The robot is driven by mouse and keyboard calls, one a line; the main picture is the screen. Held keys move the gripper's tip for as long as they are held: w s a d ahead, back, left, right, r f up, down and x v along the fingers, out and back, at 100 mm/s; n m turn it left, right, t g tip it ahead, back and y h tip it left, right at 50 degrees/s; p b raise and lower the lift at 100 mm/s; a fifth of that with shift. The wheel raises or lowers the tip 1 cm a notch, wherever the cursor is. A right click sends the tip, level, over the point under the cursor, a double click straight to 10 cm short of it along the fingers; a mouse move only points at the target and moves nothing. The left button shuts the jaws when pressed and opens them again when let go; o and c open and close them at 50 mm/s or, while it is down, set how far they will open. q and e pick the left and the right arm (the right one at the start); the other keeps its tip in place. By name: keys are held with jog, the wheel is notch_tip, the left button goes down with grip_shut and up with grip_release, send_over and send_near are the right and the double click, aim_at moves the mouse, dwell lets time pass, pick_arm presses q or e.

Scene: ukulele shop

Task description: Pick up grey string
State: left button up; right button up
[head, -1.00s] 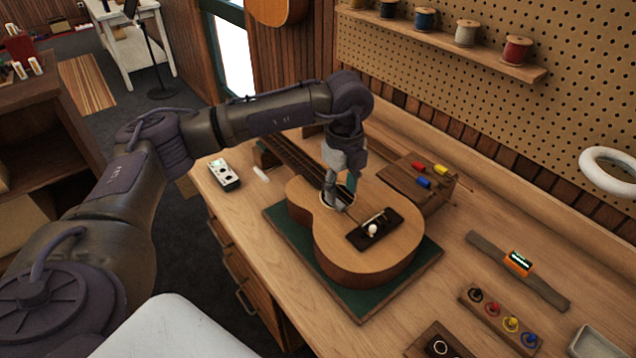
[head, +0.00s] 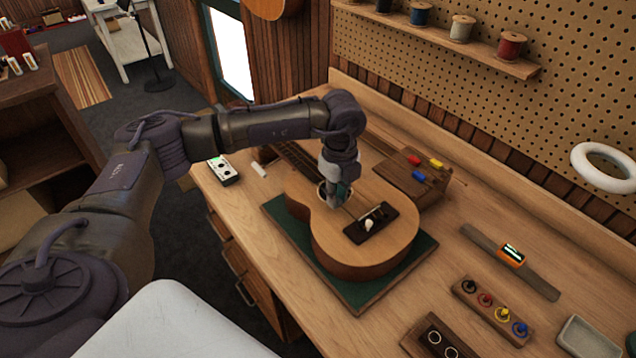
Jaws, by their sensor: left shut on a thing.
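The ukulele (head: 375,245) lies face up on a green mat (head: 350,297) on the workbench, its neck pointing to the back left. My left gripper (head: 337,200) is low over the soundhole, pointing down, with its fingers closed. A thin strand, which I take for the grey string (head: 351,213), shows between the fingertips and the dark bridge (head: 371,223). The fingers hide part of the soundhole and the hold itself is too small to see clearly. A small white piece sits at the bridge. My right gripper is out of view.
A wooden block with coloured clips (head: 413,175) stands behind the ukulele. To the right lie a strap with an orange tuner (head: 512,254), a rack of coloured pegs (head: 492,309) and a dark ring holder (head: 440,342). Spools stand on the pegboard shelf (head: 490,62).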

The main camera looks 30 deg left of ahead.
pick_arm(q)
jog(key=shift+r, duration=0.1)
jog(key=shift+r+b, duration=0.45)
jog(key=shift+r, duration=0.1)
notch_tip(320, 180, up, 3)
jog(key=shift+f+b, duration=0.15)
jog(key=shift+b, duration=0.65)
jog(key=s+d+r, duration=0.3)
jog(key=d+r, duration=0.8)
jog(key=r, duration=0.1)
jog(key=shift+d, duration=0.15)
